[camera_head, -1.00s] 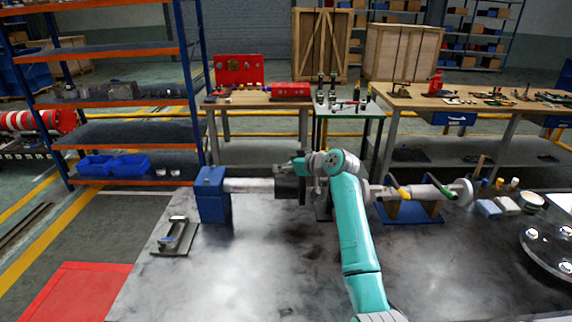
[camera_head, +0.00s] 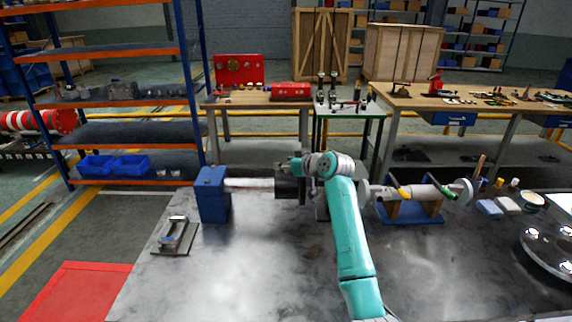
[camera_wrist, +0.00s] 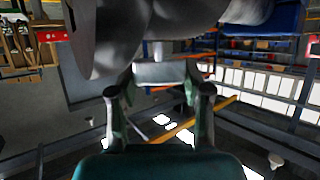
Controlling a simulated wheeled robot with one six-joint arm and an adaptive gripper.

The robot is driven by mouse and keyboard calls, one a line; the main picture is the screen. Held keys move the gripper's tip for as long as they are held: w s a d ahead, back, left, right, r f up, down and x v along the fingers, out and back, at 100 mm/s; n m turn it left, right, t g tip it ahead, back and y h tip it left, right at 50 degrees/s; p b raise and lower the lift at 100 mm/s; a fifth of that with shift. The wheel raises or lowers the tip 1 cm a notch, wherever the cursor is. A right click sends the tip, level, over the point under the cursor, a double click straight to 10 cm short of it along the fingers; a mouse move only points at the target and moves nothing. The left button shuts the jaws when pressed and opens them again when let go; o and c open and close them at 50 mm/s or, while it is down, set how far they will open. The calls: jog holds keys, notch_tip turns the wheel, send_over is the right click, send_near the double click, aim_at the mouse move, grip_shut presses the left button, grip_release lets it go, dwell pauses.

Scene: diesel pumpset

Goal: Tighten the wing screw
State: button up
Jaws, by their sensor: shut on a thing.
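My gripper (camera_head: 298,164) is at the top of the dark cylindrical coupling (camera_head: 287,188) on the bench. In the wrist view my gripper (camera_wrist: 158,82) has its two fingers closed on a pale grey flat piece (camera_wrist: 160,72), which looks like the wing screw. Above it, large grey rounded metal (camera_wrist: 112,32) fills the top of the view, close to the fingers. In the head view the wing screw is too small and too hidden by my gripper to make out. A pale shaft (camera_head: 250,184) runs from the coupling to a blue block (camera_head: 212,196).
To the right, a flanged shaft (camera_head: 430,191) rests on a blue stand (camera_head: 412,213). A small clamp-like fixture (camera_head: 175,235) lies at left. A round metal plate (camera_head: 548,245) sits at far right. The front middle of the grey bench (camera_head: 240,275) is clear.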

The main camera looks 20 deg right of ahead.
jog(key=m+h, duration=0.3)
jog(key=h, duration=0.1)
jog(key=shift+a+m+t, duration=0.1)
jog(key=shift+m+t, duration=0.3)
jog(key=shift+m+g+h, duration=0.3)
jog(key=shift+m+h, duration=1.2)
jog(key=shift+h, duration=0.4)
jog(key=o, duration=1.2)
jog(key=v, duration=1.2)
jog(key=shift+f, duration=0.1)
